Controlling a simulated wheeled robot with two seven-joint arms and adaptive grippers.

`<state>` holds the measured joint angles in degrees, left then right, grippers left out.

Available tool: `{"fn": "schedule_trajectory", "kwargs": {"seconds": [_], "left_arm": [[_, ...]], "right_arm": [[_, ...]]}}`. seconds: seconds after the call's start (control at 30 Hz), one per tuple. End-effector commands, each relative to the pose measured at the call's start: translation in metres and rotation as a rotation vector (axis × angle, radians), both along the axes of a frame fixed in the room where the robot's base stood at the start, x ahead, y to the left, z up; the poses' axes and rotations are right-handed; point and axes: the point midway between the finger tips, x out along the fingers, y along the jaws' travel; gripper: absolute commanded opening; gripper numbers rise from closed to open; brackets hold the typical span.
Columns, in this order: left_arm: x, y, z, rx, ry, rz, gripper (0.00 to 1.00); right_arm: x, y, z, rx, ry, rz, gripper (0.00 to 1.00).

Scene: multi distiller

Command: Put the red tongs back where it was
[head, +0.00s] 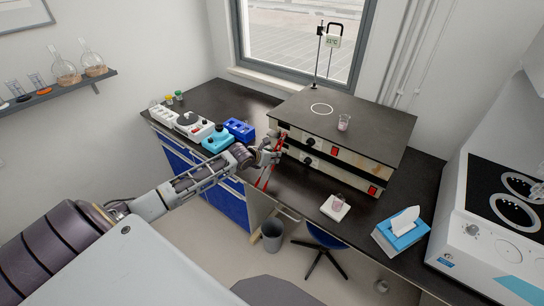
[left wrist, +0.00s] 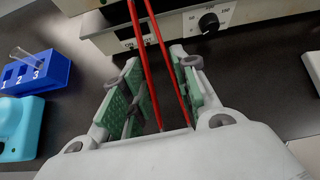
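The red tongs (head: 265,177) are in my left gripper (head: 272,152), beside the front left corner of the stacked hotplate units. In the left wrist view, the two red arms of the tongs (left wrist: 167,60) run between the green finger pads of my left gripper (left wrist: 160,85). The pads close in on the tongs from both sides. The tongs' far ends run out of the top of that view, in front of the unit's panel. My right gripper is not in view.
The hotplate stack (head: 375,125) carries a small beaker (head: 344,123). A blue numbered rack (head: 239,129) and a turquoise device (head: 217,140) stand to the left. A white scale (head: 335,209) with a beaker and a blue tissue box (head: 400,235) stand to the right.

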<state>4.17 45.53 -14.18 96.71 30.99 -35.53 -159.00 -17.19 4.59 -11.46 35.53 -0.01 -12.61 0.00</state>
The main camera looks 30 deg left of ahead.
Motion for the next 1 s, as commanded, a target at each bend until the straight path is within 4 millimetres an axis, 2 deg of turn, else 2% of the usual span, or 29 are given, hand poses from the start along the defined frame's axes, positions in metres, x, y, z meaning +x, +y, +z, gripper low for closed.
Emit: {"fn": "schedule_trajectory", "kwargs": {"seconds": [0.6, 0.7, 0.8, 1.0], "left_arm": [[0.0000, 0.0005, -0.0091, 0.001, 0.000, 0.001, 0.26], [-0.0002, 0.0004, -0.0095, 0.001, 0.001, 0.001, 0.41], [-0.0002, 0.0003, -0.0094, 0.000, 0.001, 0.000, 0.51], [-0.0001, 0.0002, -0.0093, -0.001, 0.000, 0.001, 0.51]], "right_arm": [[0.0001, -0.0001, -0.0038, 0.000, 0.000, 0.000, 0.54], [-0.0001, -0.0001, -0.0037, 0.000, 0.000, 0.000, 0.54], [-0.0001, -0.0001, -0.0037, 0.000, 0.000, 0.000, 0.54], [0.0000, -0.0001, -0.0037, 0.000, 0.000, 0.000, 0.54]]}}
